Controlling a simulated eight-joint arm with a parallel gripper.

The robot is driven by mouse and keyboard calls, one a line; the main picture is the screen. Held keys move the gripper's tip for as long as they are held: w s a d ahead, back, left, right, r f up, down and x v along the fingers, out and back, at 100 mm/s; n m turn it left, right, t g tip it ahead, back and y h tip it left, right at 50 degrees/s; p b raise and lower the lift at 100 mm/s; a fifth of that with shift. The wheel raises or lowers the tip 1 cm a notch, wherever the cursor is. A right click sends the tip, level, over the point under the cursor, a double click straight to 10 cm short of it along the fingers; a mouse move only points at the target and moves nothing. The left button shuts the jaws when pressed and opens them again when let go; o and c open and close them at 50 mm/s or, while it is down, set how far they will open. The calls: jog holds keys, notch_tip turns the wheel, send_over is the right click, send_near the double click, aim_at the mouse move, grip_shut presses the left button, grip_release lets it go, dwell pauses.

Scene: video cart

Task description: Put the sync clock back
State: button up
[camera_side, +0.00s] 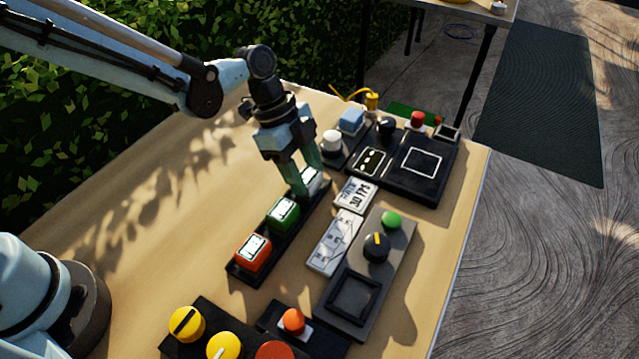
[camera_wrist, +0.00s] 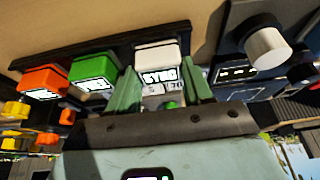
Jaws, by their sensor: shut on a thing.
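The sync clock, a white block with a lit SYNC label (camera_wrist: 158,72), is between the fingers of my gripper (camera_wrist: 160,80) in the wrist view. In the side view my gripper (camera_side: 304,172) points down and is shut on the white clock (camera_side: 312,180), partly hidden by the fingers. The clock is at the far end of a long black rack (camera_side: 268,243), in line with a green block (camera_side: 283,213) and an orange-red block (camera_side: 252,253). I cannot tell whether its underside touches the rack.
A 30 FPS card (camera_side: 354,195) and a grey panel with a black knob (camera_side: 376,247) lie right of the rack. A black panel with a white square outline (camera_side: 408,188) is beyond. Yellow knobs (camera_side: 187,323) stand in front. The table left of the rack is clear.

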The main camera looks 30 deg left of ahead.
jog(key=shift+f, duration=0.15)
jog(key=o, duration=1.2)
jog(key=v, duration=1.2)
jog(key=shift+s+a+n+t+y, duration=0.75)
jog(key=shift+s+a+n+t, duration=0.75)
jog(key=shift+a+n, duration=1.2)
jog(key=shift+s+a+n+t+y, duration=0.8)
jog(key=shift+s+a+n, duration=1.25)
jog(key=shift+n, duration=1.25)
jog(key=shift+s+a+n+t+y, duration=0.65)
jog(key=shift+s+a+n+t, duration=0.85)
jog(key=shift+a+n, duration=1.25)
jog(key=shift+s+d+n, duration=0.2)
jog(key=shift+d+n, duration=0.05)
jog(key=shift+d, duration=0.05)
